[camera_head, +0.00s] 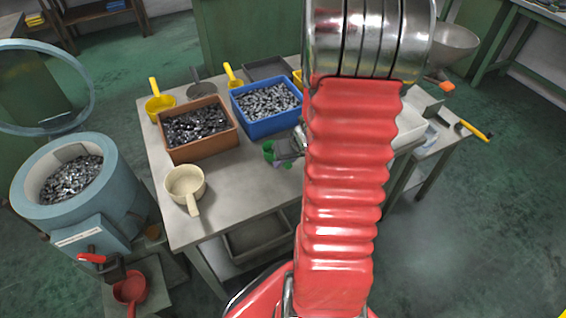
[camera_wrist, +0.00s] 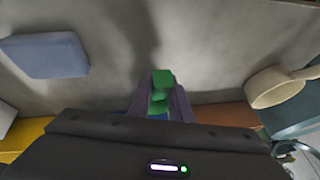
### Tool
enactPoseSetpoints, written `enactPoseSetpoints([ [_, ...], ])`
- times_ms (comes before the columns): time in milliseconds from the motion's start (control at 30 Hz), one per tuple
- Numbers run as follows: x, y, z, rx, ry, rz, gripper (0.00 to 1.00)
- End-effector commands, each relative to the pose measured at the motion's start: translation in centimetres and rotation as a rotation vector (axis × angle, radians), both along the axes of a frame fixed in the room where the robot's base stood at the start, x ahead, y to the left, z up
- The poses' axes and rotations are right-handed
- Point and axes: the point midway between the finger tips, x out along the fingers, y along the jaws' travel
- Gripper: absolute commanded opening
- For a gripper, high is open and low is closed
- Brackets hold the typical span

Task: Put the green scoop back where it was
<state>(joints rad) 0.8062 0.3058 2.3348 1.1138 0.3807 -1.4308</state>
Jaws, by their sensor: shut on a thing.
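The green scoop (camera_head: 269,149) shows only in part in the head view, at the middle of the table in front of the blue bin. My red arm and my gripper (camera_head: 284,155) cover much of that area. In the wrist view a green part of the scoop (camera_wrist: 161,80) sits between the two purple-grey fingers of my gripper (camera_wrist: 160,100). The gripper is shut on it. Bare grey table surface shows beyond the fingers. I cannot tell whether the scoop touches the table.
A brown bin (camera_head: 178,150) and a blue bin (camera_head: 253,125) of metal parts stand on the table (camera_head: 232,185). A cream scoop (camera_head: 185,182) lies at the front left, a yellow scoop (camera_head: 160,106) behind. A blue-grey block (camera_wrist: 45,55) lies left in the wrist view. The table's front is mostly clear.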

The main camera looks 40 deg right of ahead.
Motion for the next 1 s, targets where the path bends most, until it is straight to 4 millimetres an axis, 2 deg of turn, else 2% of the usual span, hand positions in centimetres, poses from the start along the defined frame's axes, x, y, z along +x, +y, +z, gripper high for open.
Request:
enactPoseSetpoints([
  [100, -0.03, -0.01, -0.55, 0.0, 0.001, -0.001, 0.0],
  [433, 0.0, 0.02, -0.66, 0.0, 0.001, 0.0, 0.0],
  [467, -0.02, 0.02, -0.7, 0.0, 0.001, 0.0, 0.19],
  [700, 0.0, 0.03, -0.66, 0.0, 0.001, 0.0, 0.36],
  [1000, 0.02, 0.04, -0.61, -0.001, 0.0, 0.0, 0.37],
])
